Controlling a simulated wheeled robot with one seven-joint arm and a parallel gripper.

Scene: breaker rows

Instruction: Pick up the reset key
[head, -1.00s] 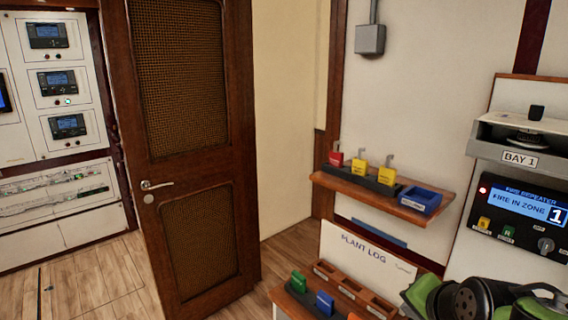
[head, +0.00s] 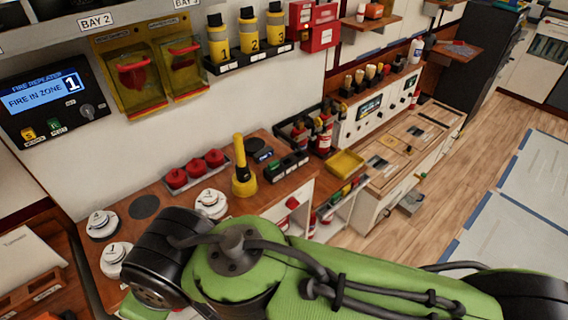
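I cannot pick out a loose reset key for certain in the head view. The fire repeater panel (head: 50,103) at the left has a blue display reading FIRE IN ZONE 1. Below its display are a yellow button (head: 28,134), a green button (head: 55,125) and a round grey keyswitch (head: 88,111); I cannot tell whether a key sits in it. My green and black arm crosses the bottom of the view and hides part of the bench. My gripper is not in view.
The wooden bench (head: 265,205) carries white numbered detectors (head: 211,203), red domes (head: 197,168) and an upright yellow and black tool (head: 243,170). A yellow tray (head: 345,163) is farther right.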

